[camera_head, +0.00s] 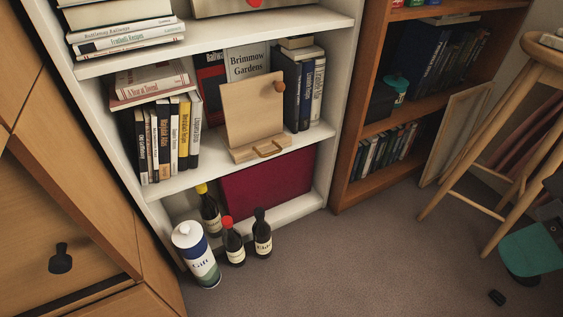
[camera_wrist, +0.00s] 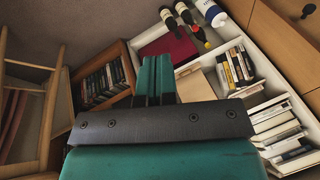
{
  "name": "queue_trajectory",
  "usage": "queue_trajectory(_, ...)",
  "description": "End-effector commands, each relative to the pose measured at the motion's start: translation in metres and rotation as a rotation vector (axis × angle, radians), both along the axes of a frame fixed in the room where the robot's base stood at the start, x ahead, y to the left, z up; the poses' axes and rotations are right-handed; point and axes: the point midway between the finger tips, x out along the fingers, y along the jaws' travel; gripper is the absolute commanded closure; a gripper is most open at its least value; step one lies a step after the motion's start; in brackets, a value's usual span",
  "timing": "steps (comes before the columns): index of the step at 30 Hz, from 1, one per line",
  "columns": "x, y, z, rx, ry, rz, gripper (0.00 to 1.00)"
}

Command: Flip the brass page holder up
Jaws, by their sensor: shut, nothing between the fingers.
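A light wooden book stand (camera_head: 250,112) leans back on the middle shelf of the white bookcase. The brass page holder (camera_head: 269,149) is a small loop at the stand's front ledge, lying low and forward rather than up against the board. In the wrist view, part of the stand's board (camera_wrist: 195,87) shows beyond my gripper, and I cannot make out the page holder there. My gripper (camera_wrist: 158,58) has teal fingers, shut together and empty. It is apart from the stand.
Books (camera_head: 165,138) stand left of the stand, with more books (camera_head: 305,90) to its right. Bottles (camera_head: 262,234) and a white canister (camera_head: 196,255) stand on the floor before the bookcase. A wooden stool (camera_head: 480,130) is at right. The carpet (camera_head: 350,260) between is clear.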

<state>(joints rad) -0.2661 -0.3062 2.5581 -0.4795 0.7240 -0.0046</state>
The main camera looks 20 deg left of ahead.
Motion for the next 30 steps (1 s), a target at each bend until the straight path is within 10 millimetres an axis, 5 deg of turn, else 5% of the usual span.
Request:
queue_trajectory(4, 0.034, 0.019, -0.013, 0.044, -0.089, 0.041, 1.0)
queue_trajectory(8, 0.103, 0.059, -0.042, 0.114, -0.306, 0.127, 1.0)
queue_trajectory(12, 0.189, 0.116, -0.087, 0.151, -0.656, 0.257, 1.0)
queue_trajectory(18, 0.264, 0.194, -0.164, 0.093, -1.208, 0.458, 1.0)
queue_trajectory(23, 0.27, 0.242, -0.23, -0.019, -1.665, 0.611, 1.0)
queue_trajectory(30, 0.218, 0.269, -0.303, -0.177, -2.188, 0.723, 1.0)
